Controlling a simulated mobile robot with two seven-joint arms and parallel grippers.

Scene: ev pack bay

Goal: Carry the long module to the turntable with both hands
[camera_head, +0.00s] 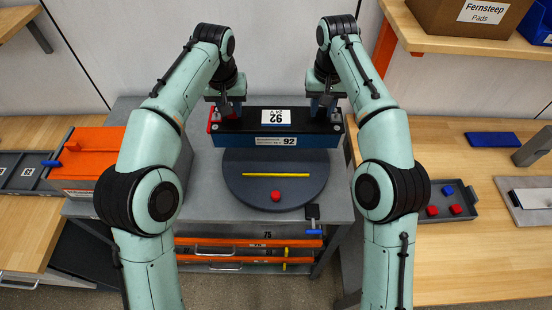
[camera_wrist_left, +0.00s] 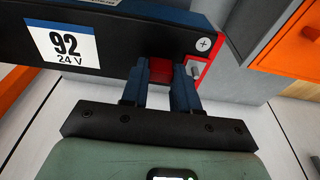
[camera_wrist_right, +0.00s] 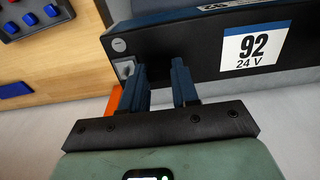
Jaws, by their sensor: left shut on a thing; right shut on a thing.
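The long module (camera_head: 235,140) is a dark box with a blue front and labels reading 92. It lies crosswise at the back of the round grey turntable (camera_head: 240,190); whether it touches the disc I cannot tell. My left gripper (camera_head: 229,112) is shut on its left end, at a red part (camera_wrist_left: 160,71) seen in the left wrist view. My right gripper (camera_head: 322,110) is shut on its right end; the blue fingers (camera_wrist_right: 160,85) show at the module's dark side in the right wrist view, where their grip point is partly hidden. The module looks level.
A yellow rod (camera_head: 275,175) and a red cap (camera_head: 276,196) lie on the turntable. An orange-topped box (camera_head: 92,148) stands at left. A grey tray (camera_head: 462,212) with red and blue pieces sits on the right bench.

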